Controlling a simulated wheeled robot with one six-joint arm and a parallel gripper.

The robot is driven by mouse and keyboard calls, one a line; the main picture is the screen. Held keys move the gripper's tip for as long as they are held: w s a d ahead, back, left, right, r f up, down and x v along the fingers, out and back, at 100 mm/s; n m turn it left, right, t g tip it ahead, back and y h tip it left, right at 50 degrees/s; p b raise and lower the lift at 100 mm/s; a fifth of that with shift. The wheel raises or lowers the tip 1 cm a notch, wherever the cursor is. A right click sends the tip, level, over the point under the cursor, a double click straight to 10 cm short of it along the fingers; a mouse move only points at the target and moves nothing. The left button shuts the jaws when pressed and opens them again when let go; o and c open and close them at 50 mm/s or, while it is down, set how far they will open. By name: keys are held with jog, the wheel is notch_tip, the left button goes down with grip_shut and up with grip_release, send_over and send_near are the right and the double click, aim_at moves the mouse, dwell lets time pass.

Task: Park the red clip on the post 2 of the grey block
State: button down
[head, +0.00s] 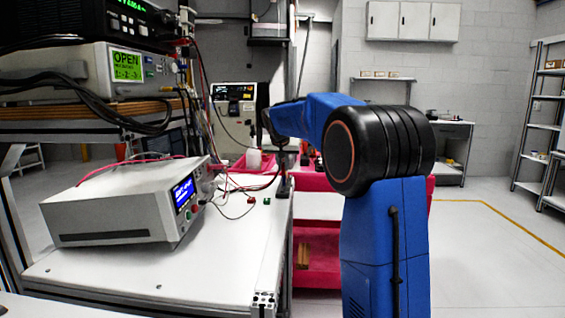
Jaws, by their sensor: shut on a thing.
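My blue arm reaches left over the white bench, and my gripper (283,183) is a small dark shape at the bench's far right corner. It is shut, and thin leads run up to it from the left. The red clip cannot be clearly made out between the jaws. A small red piece (250,199) and a small green piece (267,201) sit on the bench just left of the gripper. The grey block and its post 2 cannot be told apart from the dark shapes around the gripper.
A grey instrument (125,205) with a blue display stands on the bench (215,255) at left, leads trailing from its right face. More instruments sit on a shelf above it. A white bottle (254,160) and red bins stand behind. The bench front is clear.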

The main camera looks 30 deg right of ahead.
aim_at(283, 177)
jog(key=shift+f, duration=2.45)
jog(key=shift+f, duration=0.2)
jog(key=c, duration=1.7)
grip_release()
jog(key=shift+r, duration=0.1)
jog(key=shift+r, duration=3.45)
jog(key=shift+s, duration=0.1)
